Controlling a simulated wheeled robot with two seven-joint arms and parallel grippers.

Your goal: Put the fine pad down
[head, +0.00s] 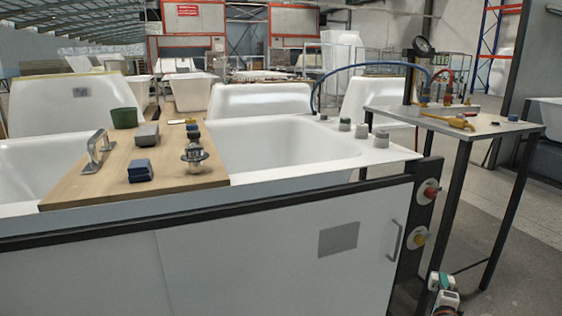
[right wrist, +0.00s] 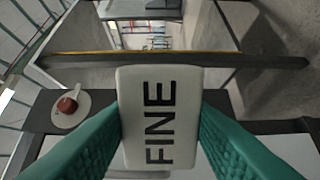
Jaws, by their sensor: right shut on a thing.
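The fine pad (right wrist: 160,110) is a white block marked "FINE" in dark letters. In the right wrist view it sits between the two teal fingers of my right gripper (right wrist: 160,140), which is shut on it. In the head view my right gripper (head: 440,283) is low at the right, in front of the bathtub stand and below its red and yellow buttons. The pad is too small to make out clearly there. My left gripper is not in view.
A wooden board (head: 75,196) lies across the bathtub (head: 390,154), carrying a blue stack (head: 140,171), a grey block (head: 147,135), a green cup (head: 124,118), a metal handle (head: 97,152) and a metal fitting (head: 194,155). Its front middle is bare. A side table (head: 480,127) stands right.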

